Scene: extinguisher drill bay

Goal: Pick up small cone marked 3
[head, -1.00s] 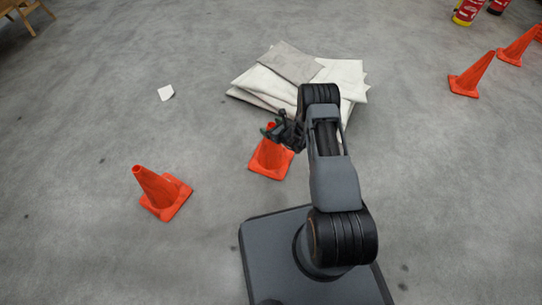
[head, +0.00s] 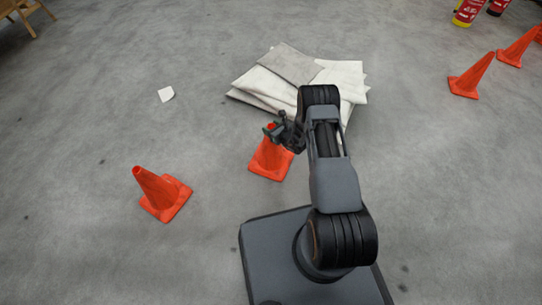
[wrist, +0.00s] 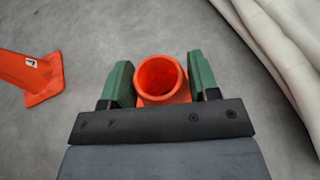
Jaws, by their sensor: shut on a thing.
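An orange cone (head: 270,160) stands upright on the floor just left of my arm, with my gripper (head: 274,129) at its top. In the wrist view the round open top of this cone (wrist: 161,78) sits between the two green fingers of my gripper (wrist: 161,90), which are shut on it. No number on this cone shows. A second orange cone (head: 160,192) stands to the left, apart from the gripper. It shows at the left of the wrist view (wrist: 28,78) with a small pale label whose dark mark is too small to read surely.
A pile of pale folded sheets (head: 290,64) lies behind the held cone, close to my arm. More orange cones (head: 471,75) stand at the right. Red extinguishers (head: 467,12) are at the far right. A white paper scrap (head: 166,94) lies on otherwise open floor at left.

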